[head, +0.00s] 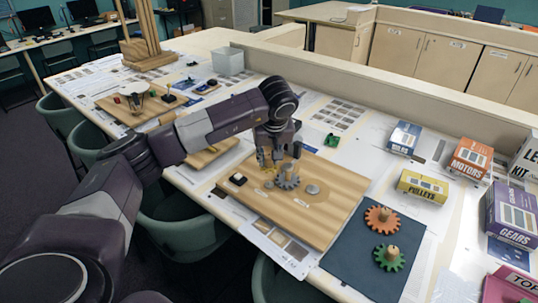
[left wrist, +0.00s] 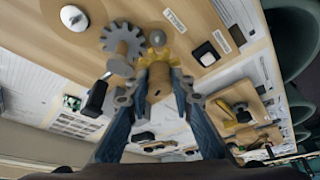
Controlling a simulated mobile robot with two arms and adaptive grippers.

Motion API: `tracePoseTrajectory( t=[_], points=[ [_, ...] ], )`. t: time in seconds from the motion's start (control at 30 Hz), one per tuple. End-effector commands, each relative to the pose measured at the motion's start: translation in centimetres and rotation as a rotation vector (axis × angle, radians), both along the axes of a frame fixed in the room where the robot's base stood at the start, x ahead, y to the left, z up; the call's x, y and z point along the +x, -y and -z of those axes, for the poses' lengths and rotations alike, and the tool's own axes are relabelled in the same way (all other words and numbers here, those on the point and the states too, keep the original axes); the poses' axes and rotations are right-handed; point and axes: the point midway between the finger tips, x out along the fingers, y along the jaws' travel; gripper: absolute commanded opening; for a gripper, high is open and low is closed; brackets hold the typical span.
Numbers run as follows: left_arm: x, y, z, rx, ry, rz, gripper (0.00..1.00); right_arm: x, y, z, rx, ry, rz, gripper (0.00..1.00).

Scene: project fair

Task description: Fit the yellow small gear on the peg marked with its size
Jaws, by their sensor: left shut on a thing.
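The yellow small gear with a wooden knob (left wrist: 160,78) is between the fingertips of my left gripper (left wrist: 158,93), which is shut on the knob. In the head view my left gripper (head: 268,162) is low over the wooden board (head: 336,208), and only a bit of yellow shows beneath it. A grey gear (head: 287,178) is mounted on the board right beside it, also in the left wrist view (left wrist: 122,42). A small round peg end (left wrist: 157,37) shows at the yellow gear's edge; I cannot tell if they touch. The size labels (left wrist: 175,20) are unreadable. My right gripper is out of view.
A grey disc (head: 312,189) and a black switch (head: 238,179) are on the board. An orange gear (head: 378,220) and a green gear (head: 387,263) lie on a dark mat (head: 350,256) at right. Boxes, including a yellow one (head: 423,187), stand farther right.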

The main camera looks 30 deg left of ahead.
Motion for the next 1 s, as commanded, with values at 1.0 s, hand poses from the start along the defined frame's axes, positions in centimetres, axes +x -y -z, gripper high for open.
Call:
tracePoseTrajectory(
  t=[1.0],
  points=[
    [0.0, 0.0, 5.8, 0.000, 0.000, -0.001, 0.07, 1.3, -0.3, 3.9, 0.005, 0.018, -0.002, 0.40]
  ],
)
